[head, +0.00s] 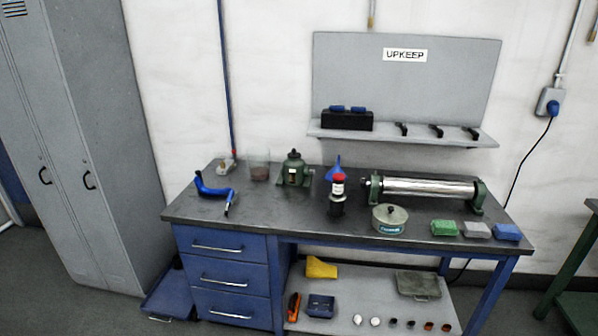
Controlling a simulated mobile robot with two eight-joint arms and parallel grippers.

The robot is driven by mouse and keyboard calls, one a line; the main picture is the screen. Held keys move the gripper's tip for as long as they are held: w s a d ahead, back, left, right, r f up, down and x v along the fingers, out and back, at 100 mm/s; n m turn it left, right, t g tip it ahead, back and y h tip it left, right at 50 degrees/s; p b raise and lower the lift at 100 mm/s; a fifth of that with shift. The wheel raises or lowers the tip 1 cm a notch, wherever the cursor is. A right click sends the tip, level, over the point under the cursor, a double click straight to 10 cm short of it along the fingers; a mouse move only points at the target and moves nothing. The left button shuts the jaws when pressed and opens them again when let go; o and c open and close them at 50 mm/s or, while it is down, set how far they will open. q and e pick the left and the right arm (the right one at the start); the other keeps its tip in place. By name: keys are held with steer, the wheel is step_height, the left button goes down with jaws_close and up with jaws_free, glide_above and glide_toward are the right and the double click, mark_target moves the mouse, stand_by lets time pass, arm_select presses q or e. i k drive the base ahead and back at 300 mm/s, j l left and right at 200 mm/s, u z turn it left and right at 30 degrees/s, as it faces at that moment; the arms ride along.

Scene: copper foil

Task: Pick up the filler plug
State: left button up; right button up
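A small dark green housing (294,174) stands upright at the back of the workbench top, left of centre. A dark knob-like cap (294,154) sits on top of it; this may be the filler plug, but it is too small to tell for sure. No other thing is clearly a filler plug. Neither of my grippers shows in the head view.
On the workbench (270,222) are a blue bent handle (212,190), a clear beaker (259,168), a red-capped bottle (337,187), a blue funnel (335,170), a round tin (390,220), a shiny roller (430,188) and coloured blocks (444,228). The front middle is clear.

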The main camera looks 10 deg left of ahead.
mark_target(293, 154)
steer(key=i+j+z, duration=0.15)
steer(key=z, duration=0.2)
steer(key=i+j+z, duration=0.15)
steer(key=z, duration=0.2)
steer(key=i+j+z, duration=0.2)
steer(key=z, duration=0.15)
steer(key=i+j+z, duration=0.1)
steer(key=j, duration=0.25)
steer(key=i+j+z, duration=0.1)
steer(key=j, duration=0.25)
steer(key=i+j, duration=0.25)
steer(key=j, duration=0.15)
steer(key=z, duration=0.05)
